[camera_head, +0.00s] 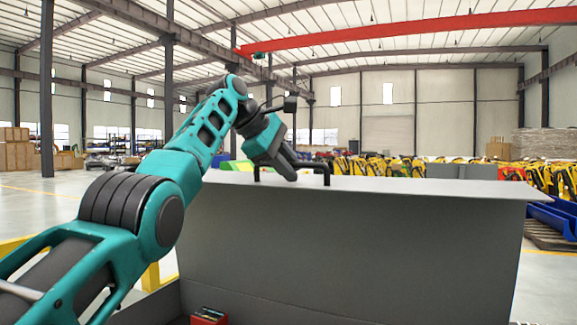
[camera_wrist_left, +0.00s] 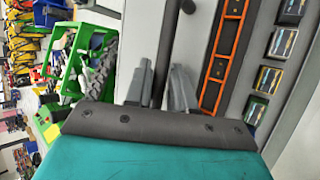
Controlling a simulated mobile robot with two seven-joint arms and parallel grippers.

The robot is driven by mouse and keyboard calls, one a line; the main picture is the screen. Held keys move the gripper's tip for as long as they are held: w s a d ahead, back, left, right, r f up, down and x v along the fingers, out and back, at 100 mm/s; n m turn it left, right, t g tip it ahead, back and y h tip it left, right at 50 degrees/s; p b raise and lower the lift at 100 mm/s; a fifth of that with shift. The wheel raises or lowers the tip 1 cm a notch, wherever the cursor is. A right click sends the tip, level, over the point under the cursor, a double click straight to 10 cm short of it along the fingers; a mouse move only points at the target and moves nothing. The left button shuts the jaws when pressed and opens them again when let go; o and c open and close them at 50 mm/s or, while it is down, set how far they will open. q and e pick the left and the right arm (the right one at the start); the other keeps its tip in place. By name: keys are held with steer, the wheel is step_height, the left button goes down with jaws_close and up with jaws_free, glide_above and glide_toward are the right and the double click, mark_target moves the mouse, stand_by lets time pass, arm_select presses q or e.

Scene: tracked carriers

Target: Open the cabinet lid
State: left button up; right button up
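The grey cabinet lid (camera_head: 350,250) stands raised and nearly upright across the middle of the head view. Its black handle (camera_head: 328,172) is on the top edge. My left gripper (camera_head: 289,174) reaches over that edge at the handle. In the left wrist view its two fingers (camera_wrist_left: 162,88) stand apart on either side of a dark bar (camera_wrist_left: 166,45), apparently the handle. I see no clear grip on it. The handle's contact with the fingers is partly hidden. My right gripper is in neither view.
A red box (camera_head: 208,317) shows low in front of the lid. The left wrist view shows an orange rack (camera_wrist_left: 224,55), several small picture-faced boxes (camera_wrist_left: 270,78) and a green tracked machine (camera_wrist_left: 85,60). Yellow machines (camera_head: 385,167) stand behind the lid. A blue bin (camera_head: 556,215) is at right.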

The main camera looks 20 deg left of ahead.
arm_select(q)
steer(key=v, duration=1.3)
